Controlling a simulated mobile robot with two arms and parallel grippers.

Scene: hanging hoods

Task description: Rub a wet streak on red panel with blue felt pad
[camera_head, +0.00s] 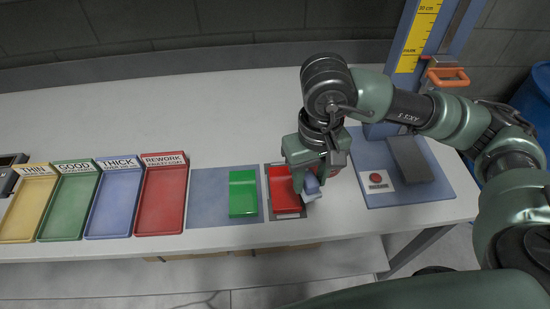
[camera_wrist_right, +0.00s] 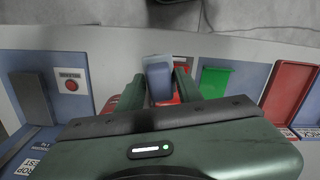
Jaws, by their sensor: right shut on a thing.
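The red panel (camera_head: 283,192) lies in a dark grey frame near the table's front edge. My right gripper (camera_head: 312,184) is over its right side and hides part of it. The gripper is shut on the blue felt pad (camera_head: 311,187), which also shows between the fingers in the right wrist view (camera_wrist_right: 158,80). The pad is at the panel's right edge; I cannot tell whether it touches the surface. A bit of the red panel (camera_wrist_right: 171,100) shows beside the pad there. I cannot make out a wet streak. My left gripper is not in view.
A green panel (camera_head: 242,193) lies on a blue-grey mat left of the red one. Labelled trays, such as the REWORK tray (camera_head: 161,205), stand farther left. A red button box (camera_head: 376,181) and grey block (camera_head: 410,160) are at right. The table behind is clear.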

